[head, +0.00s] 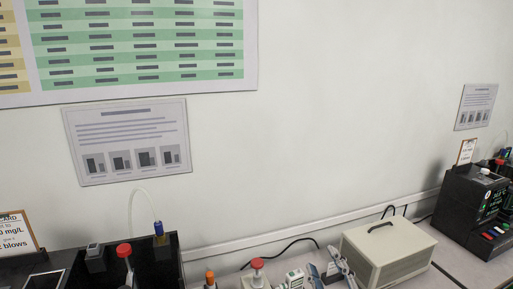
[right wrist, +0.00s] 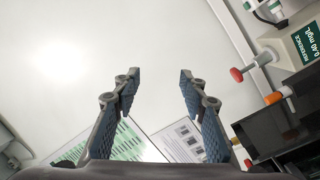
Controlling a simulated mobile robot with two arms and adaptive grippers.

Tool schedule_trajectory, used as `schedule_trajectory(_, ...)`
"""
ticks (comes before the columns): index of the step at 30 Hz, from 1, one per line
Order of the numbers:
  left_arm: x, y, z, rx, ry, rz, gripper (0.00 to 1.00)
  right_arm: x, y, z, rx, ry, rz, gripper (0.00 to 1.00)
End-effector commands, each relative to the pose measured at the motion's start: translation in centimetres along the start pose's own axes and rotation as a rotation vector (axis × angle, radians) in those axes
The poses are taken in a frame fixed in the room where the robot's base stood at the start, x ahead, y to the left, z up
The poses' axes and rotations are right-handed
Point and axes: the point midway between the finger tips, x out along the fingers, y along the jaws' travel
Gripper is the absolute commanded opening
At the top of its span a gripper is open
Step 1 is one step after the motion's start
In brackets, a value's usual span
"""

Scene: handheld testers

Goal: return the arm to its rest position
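My right gripper (head: 328,268) shows small at the bottom edge of the head view, in front of the beige box. In the right wrist view its two blue-padded fingers (right wrist: 158,82) stand well apart with nothing between them. The gripper is open and empty. Most of the right arm is hidden below the head view. My left gripper is in neither view.
A beige box (head: 388,250) with a handle stands on the bench. A dark tester (head: 476,212) is at the right. A black case (head: 158,268) with a red-topped part (head: 124,251) is at the lower left. The wall above is clear except for posters.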

Motion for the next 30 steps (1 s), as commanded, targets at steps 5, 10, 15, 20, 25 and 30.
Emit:
schedule_trajectory(5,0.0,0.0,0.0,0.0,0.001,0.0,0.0,-6.4,-5.7,10.7,0.285,-0.44,-0.155,0.39)
schedule_trajectory(10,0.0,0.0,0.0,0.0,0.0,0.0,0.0,-14.7,-11.2,16.1,0.47,-0.774,-0.309,0.39)
schedule_trajectory(15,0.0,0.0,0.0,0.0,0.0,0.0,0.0,-22.1,-15.1,17.9,0.586,-1.008,-0.439,0.39)
schedule_trajectory(20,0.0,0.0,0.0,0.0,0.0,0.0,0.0,-28.4,-17.5,18.0,0.665,-1.183,-0.549,0.39)
schedule_trajectory(25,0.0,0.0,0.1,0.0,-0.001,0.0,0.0,-28.7,-20.8,20.4,0.671,-1.227,-0.579,0.39)
schedule_trajectory(30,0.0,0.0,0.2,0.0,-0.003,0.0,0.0,-28.3,-24.8,23.8,0.664,-1.245,-0.591,0.39)
